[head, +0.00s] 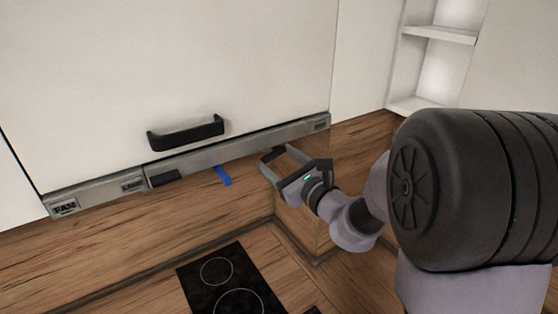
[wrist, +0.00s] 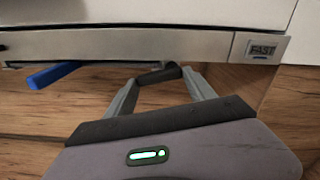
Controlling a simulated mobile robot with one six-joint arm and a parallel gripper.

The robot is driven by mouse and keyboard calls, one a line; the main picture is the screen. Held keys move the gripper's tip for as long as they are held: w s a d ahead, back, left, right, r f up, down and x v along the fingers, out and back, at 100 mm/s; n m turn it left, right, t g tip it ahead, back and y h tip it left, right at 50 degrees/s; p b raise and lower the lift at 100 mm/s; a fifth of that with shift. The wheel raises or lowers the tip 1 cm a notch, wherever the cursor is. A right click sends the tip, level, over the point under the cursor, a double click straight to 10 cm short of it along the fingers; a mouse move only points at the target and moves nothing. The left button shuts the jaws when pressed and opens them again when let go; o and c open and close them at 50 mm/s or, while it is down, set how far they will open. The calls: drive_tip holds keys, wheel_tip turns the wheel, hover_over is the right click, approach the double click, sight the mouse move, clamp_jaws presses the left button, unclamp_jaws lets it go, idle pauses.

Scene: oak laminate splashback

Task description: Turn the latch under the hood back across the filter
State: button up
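The blue latch (head: 222,176) sticks out below the front edge of the hood, near its middle. In the wrist view the latch (wrist: 52,75) is at the upper left, pointing down and to the left. My gripper (head: 273,154) is under the right part of the hood, to the right of the latch and apart from it. In the wrist view the dark fingertips of my gripper (wrist: 160,75) appear to meet just below the hood's edge, with nothing visible between them. The filter and the latch's pivot are hidden under the hood.
The grey hood strip (head: 240,150) carries FAN and other labels and a dark panel (head: 165,178). A black handle (head: 186,132) projects from the white door above. A black hob (head: 230,285) lies below. The wooden splashback (head: 130,240) is bare. White shelves (head: 440,35) stand at upper right.

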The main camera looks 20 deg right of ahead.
drive_tip(key=c, duration=0.6)
drive_tip(key=shift+r+m+p, duration=0.4)
drive_tip(key=shift+m+p, duration=0.4)
drive_tip(key=shift+m, duration=0.1)
drive_tip(key=shift+c, duration=0.2)
drive_tip(key=shift+m, duration=0.6)
drive_tip(key=shift+f, duration=0.1)
drive_tip(key=shift+a, duration=0.1)
drive_tip(key=o, duration=1.4)
